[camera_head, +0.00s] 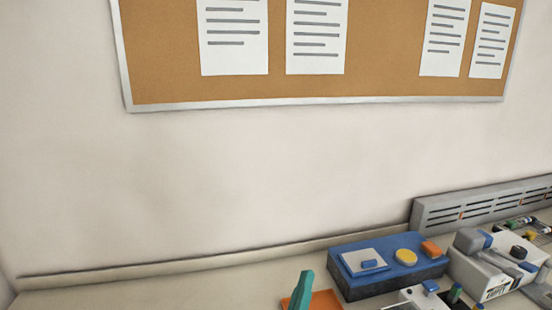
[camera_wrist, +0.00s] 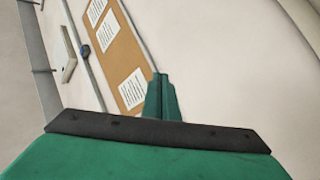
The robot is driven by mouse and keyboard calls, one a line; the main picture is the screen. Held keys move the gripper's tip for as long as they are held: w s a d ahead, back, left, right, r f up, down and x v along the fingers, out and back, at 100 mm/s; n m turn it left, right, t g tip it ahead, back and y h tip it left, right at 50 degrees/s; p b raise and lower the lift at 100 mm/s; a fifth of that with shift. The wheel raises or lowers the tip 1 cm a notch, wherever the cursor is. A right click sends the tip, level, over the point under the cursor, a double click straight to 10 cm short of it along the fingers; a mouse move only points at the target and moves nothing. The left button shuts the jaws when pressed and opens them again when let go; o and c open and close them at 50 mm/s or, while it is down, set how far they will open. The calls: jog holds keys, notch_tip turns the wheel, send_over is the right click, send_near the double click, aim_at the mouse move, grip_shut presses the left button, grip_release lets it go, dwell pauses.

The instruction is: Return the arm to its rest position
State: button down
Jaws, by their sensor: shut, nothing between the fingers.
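My gripper (camera_wrist: 161,92) shows in the wrist view with its two green fingers together and nothing between them. It points toward the pale wall, beside the tilted view of the cork board. In the head view a teal upright shape (camera_head: 301,290) stands at the bottom edge in front of an orange patch; its colour matches my fingers, but I cannot tell for certain that it is my gripper. The rest of my arm is out of the head view.
A bench (camera_head: 150,292) runs along the wall. At its right are a blue box (camera_head: 388,282), a grey-white device (camera_head: 490,270) and a grey slotted panel (camera_head: 470,210). A cork board (camera_head: 165,50) with papers hangs above. The bench's left part is clear.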

jog(key=s+a+f+n+g+y, duration=0.15)
jog(key=s+f+y, duration=0.25)
jog(key=s+f, duration=0.5)
jog(key=s+a+f+n+g+y, duration=0.1)
jog(key=s+f+n+y, duration=0.4)
jog(key=f, duration=0.7)
jog(key=s+a+f+m, duration=0.1)
jog(key=s+f+m, duration=0.1)
jog(key=s, duration=0.5)
jog(key=s+a+f+m+g, duration=0.1)
jog(key=s+f+m, duration=0.2)
jog(key=s, duration=0.5)
jog(key=s+a+f+m+g+h, duration=0.1)
jog(key=s+f+m, duration=0.1)
jog(key=s+m, duration=0.2)
jog(key=shift+s+a+f+m, duration=0.15)
jog(key=shift+s+a+m, duration=0.2)
jog(key=shift+s, duration=1.55)
jog(key=shift+g, duration=0.25)
jog(key=shift+w, duration=0.15)
